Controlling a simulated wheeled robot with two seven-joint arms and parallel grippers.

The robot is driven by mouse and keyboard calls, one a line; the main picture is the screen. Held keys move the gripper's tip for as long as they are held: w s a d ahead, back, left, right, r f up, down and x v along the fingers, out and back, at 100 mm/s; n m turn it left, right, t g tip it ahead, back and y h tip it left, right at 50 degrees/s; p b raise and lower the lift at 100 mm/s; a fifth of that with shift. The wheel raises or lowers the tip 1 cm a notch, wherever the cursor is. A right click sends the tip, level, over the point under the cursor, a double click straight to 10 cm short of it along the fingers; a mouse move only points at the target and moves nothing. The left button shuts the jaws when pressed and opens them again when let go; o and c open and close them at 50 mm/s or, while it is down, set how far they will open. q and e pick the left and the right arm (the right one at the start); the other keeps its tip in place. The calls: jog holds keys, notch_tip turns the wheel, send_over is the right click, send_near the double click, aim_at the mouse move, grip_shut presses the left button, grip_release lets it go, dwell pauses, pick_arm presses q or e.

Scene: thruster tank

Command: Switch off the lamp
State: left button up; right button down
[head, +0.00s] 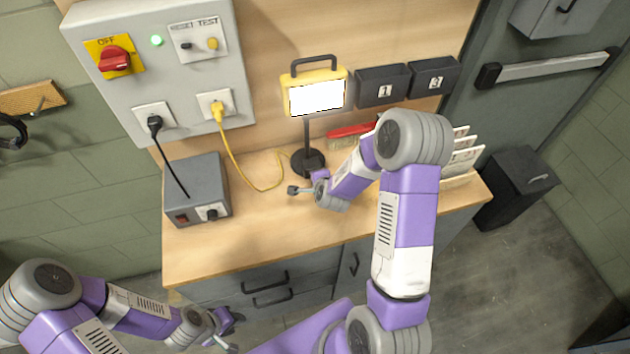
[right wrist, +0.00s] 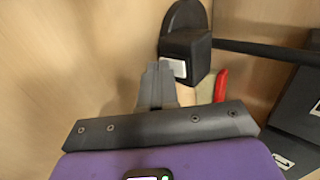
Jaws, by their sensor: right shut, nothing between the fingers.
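The lamp (head: 315,97) is a yellow work light with a handle; its panel shows bright white. It stands on a black pole with a round black base (head: 308,164) on the bench. In the right wrist view the base (right wrist: 186,14) carries a black box with a white patch (right wrist: 178,70). My right gripper (head: 317,173) is low beside the base, partly hidden by its wrist; in the right wrist view its fingers (right wrist: 155,86) are shut, empty and close to the box. Contact cannot be told. My left gripper (head: 234,317) hangs in front of the bench; its fingers are unclear.
A yellow cord (head: 240,170) runs on the bench to a wall panel (head: 165,60) with a red rotary switch (head: 115,59) and a green light. A grey box (head: 196,187) stands left. A red item (head: 352,130) and bins (head: 383,86) are behind my right arm. The front-left bench top is clear.

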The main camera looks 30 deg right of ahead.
jog(key=shift+w+f+t+b, duration=0.1)
jog(key=shift+f+t+b, duration=0.2)
jog(key=shift+b, duration=0.7)
jog(key=shift+r, duration=0.25)
jog(key=shift+w, duration=0.1)
jog(key=shift+r+p, duration=0.6)
jog(key=shift+r, duration=0.25)
